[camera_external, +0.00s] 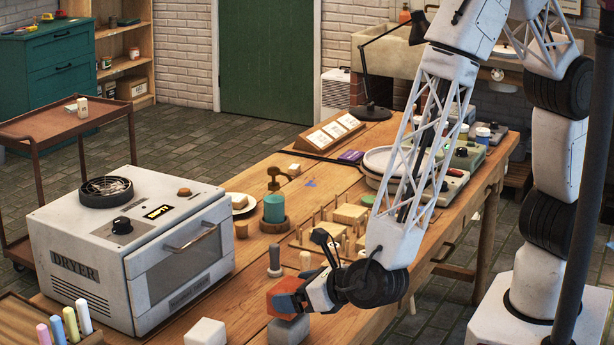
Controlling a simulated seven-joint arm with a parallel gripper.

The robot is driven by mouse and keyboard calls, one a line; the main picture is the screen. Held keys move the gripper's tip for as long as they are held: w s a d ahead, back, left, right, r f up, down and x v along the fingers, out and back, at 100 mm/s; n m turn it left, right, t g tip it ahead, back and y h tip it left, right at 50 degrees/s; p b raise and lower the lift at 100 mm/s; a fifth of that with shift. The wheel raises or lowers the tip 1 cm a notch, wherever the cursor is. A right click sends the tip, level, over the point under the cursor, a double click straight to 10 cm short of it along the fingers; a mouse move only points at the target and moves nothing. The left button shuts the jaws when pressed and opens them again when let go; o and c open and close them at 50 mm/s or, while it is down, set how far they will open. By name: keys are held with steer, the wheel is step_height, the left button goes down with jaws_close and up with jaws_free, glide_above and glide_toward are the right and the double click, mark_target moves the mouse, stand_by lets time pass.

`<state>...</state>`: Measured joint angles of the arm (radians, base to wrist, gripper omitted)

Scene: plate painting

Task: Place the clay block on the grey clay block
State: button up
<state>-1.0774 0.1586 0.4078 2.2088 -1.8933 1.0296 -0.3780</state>
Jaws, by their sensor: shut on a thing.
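The grey clay block (287,331) sits on the wooden table near the front edge. An orange-red clay block (284,297) is directly above it, tilted, and appears to touch or nearly touch its top. My gripper (292,292) is shut on the orange-red block from the right side. The fingers are partly hidden by the block and the wrist. I cannot tell if the block rests its weight on the grey one.
A white block (206,332) stands left of the grey block. A grey cylinder (274,261) and a small wooden peg (305,260) stand just behind. The white dryer (130,245) fills the left of the table. A pegged wooden rack (345,214) lies behind my wrist.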

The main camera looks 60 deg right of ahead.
steer(key=shift+f, duration=0.85)
steer(key=shift+f, duration=0.1)
steer(key=o, duration=0.9)
steer(key=shift+o, duration=0.2)
steer(key=shift+r+v, duration=0.2)
steer(key=shift+v, duration=2.7)
steer(key=shift+w+a+f, duration=0.1)
